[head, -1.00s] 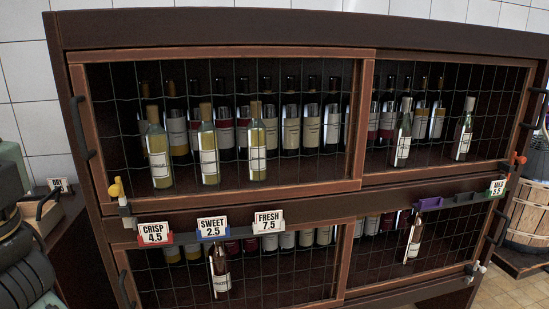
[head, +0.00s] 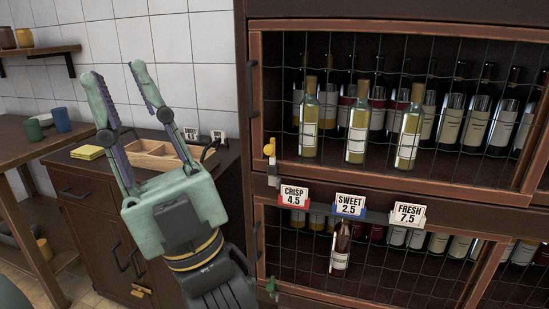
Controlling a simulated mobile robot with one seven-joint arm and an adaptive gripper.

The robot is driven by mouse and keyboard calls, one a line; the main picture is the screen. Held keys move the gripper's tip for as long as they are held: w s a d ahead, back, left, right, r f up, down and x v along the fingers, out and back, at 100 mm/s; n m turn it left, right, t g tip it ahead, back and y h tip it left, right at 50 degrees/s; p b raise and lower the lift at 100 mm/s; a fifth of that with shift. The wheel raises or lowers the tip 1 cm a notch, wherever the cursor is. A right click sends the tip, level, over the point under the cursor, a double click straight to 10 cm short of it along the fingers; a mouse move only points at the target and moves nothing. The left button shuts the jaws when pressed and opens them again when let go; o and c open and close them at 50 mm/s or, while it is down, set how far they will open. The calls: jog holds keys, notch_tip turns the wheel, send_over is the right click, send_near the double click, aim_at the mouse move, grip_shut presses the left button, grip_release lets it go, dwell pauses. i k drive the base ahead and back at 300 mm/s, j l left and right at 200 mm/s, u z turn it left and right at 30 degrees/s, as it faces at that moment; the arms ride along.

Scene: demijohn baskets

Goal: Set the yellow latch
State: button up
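My gripper (head: 108,83) is green with dark ridged finger pads. It points upward, to the left of the cabinet and well apart from the latch. Its fingers are spread, with nothing between them.
The wine cabinet (head: 241,120) has mesh doors with dark handles and bottles inside. Price cards (head: 294,196) stick out along its middle rail. A side cabinet (head: 85,172) holds a wooden tray (head: 150,158) and yellow notes (head: 87,152). A table with cups (head: 61,119) stands at left.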

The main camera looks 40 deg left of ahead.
aim_at(269, 149)
jog(key=k+j+u, duration=0.1)
jog(key=j+u, duration=0.25)
jog(key=k+j+u, duration=0.1)
jog(key=j+u, duration=0.3)
